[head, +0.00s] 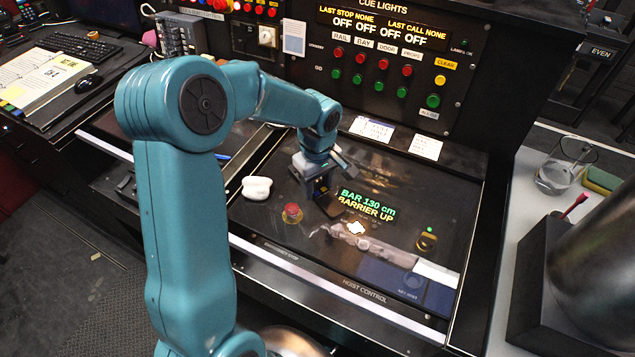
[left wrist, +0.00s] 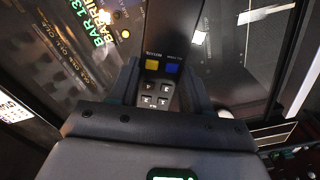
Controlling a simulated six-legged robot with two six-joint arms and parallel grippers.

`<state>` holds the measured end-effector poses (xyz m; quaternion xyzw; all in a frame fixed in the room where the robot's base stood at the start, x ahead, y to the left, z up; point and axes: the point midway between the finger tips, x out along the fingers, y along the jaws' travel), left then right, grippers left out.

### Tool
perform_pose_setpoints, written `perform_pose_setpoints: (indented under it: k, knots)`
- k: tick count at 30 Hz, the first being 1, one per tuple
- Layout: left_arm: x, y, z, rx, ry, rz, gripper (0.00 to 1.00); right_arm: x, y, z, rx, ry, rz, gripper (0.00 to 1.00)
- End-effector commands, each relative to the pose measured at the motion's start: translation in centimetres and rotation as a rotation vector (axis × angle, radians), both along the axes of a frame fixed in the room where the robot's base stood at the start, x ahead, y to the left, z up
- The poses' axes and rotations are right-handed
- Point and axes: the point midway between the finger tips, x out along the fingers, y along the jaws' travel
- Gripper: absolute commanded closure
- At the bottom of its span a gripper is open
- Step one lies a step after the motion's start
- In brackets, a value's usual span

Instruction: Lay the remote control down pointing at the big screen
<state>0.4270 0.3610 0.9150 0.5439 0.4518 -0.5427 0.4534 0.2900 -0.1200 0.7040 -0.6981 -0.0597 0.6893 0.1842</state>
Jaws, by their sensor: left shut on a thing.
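My left gripper (head: 322,190) is low over the dark glass desk panel, beside the lit text "BAR 130 cm BARRIER UP". In the left wrist view my left gripper (left wrist: 165,92) is shut on a dark remote control (left wrist: 161,77) with yellow, blue and grey buttons. The remote lies between the two fingers and its far part runs up the picture. In the head view the gripper mostly hides it, and I cannot tell whether it touches the panel. No screen clearly shows as the big screen. My right gripper is not in view.
A white object (head: 257,188) and a red knob (head: 292,213) are left of the gripper. A yellow-marked switch (head: 427,239) and a dark blue booklet (head: 405,284) are to the right. The cue lights panel (head: 385,70) stands behind. A glass (head: 565,168) stands on the right-hand table.

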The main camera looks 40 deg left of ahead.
Motion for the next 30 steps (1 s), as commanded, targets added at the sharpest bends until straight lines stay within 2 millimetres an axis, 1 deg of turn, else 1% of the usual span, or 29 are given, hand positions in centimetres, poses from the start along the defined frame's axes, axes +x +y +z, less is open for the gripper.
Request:
perform_pose_setpoints:
  k: [5, 6, 8, 16, 19, 20, 23, 30]
  knots:
    - [0.0, 0.0, -0.4, 0.000, -0.001, 0.000, 0.86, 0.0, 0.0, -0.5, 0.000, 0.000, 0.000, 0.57]
    - [0.0, 0.0, -0.3, 0.000, 0.000, 0.000, 0.45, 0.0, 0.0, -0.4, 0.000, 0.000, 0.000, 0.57]
    - [0.0, 0.0, -0.3, 0.000, 0.000, 0.000, 0.26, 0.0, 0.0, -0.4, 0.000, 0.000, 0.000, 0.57]
    - [0.0, 0.0, -0.2, 0.000, 0.000, 0.000, 0.26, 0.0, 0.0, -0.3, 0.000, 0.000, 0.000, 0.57]
    - [0.0, 0.0, 0.4, 0.000, 0.000, 0.000, 0.26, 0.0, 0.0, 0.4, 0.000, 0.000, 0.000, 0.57]
    - [0.1, 0.0, 0.6, 0.001, -0.002, 0.000, 0.26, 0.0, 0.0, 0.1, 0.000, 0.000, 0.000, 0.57]
    - [0.1, 0.0, 2.3, 0.002, -0.006, 0.001, 0.26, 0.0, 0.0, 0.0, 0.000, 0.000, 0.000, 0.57]
    - [0.1, 0.0, 8.1, 0.002, -0.005, 0.001, 0.26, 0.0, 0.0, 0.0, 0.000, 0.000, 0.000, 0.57]
